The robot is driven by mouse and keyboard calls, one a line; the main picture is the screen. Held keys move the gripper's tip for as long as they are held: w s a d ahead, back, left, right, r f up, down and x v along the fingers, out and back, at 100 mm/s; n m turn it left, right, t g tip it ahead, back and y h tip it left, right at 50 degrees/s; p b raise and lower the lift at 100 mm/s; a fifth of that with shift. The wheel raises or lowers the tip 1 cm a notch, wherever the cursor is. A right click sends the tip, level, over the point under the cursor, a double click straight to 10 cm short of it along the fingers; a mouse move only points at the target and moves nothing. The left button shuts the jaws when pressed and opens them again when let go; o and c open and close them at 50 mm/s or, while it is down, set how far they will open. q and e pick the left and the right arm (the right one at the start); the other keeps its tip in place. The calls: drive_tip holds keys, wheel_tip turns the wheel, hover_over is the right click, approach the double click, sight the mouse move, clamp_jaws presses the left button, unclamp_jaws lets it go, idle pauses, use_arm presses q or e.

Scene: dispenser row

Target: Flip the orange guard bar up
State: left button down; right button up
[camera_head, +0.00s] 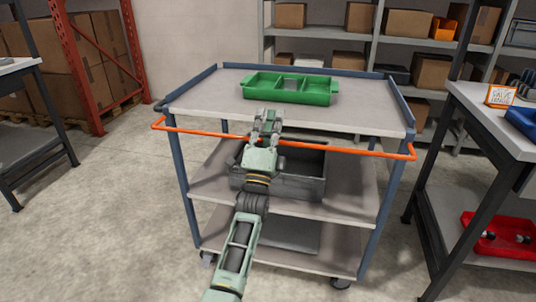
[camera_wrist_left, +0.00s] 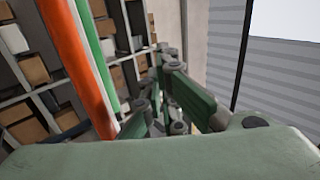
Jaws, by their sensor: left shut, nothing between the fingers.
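The orange guard bar (camera_head: 340,147) runs across the near side of the cart (camera_head: 190,105), low, a little below the top shelf's front edge. Its ends sit by the two near posts. My left gripper (camera_head: 268,113) is at the middle of the bar and hides a short stretch of it; the fingers point toward the top shelf. The gripper is shut and empty. In the left wrist view the bar (camera_wrist_left: 78,62) passes left of the fingers (camera_wrist_left: 165,85); I cannot tell whether they touch it. My right gripper is not in view.
A green divided tray (camera_head: 290,98) stands on the top shelf, behind my left gripper. A dark bin (camera_head: 310,182) sits on the middle shelf below the bar. A workbench (camera_head: 490,115) with a red tray (camera_head: 470,240) below stands at right. The floor left of the cart is clear.

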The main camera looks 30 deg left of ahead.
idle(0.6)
use_arm(q)
drive_tip(key=v, duration=1.2)
drive_tip(key=shift+y, duration=0.3)
